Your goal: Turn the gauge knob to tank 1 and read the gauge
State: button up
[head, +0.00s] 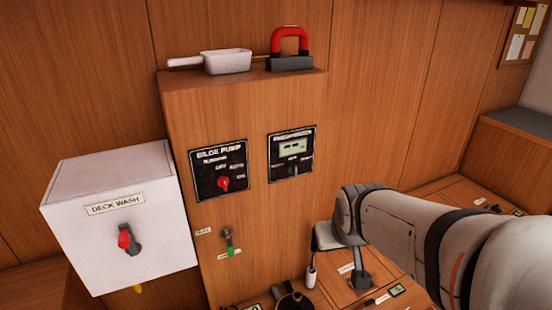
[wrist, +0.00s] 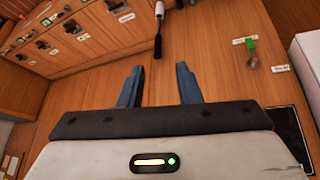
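The gauge panel (head: 292,153) is a black plate on the wooden cabinet front in the head view. It has a pale green display (head: 292,147) with dark marks too small to read. Below it is a dark knob (head: 294,169) with small labels around it; I cannot tell which label it points at. My gripper (wrist: 158,76) is open and empty, with its two blue-grey fingers apart over bare wood in the wrist view.
A bilge pump panel (head: 220,169) with a red knob is left of the gauge. A white deck wash box (head: 120,215) juts out at left. A green-handled valve (head: 229,240) is below. A scoop (head: 226,62) and red-handled object (head: 290,45) sit on top.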

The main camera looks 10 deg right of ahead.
jog(key=w+d+f+t+b, duration=0.25)
jog(key=w+t, duration=0.25)
jog(key=w, duration=0.8)
jog(key=n+t+y+b, duration=0.4)
jog(key=t+y, duration=0.3)
send_near(296, 172)
jog(key=p+x, duration=0.1)
jog(key=x, duration=0.7)
jog(key=shift+a, duration=0.1)
jog(key=shift+c, duration=0.5)
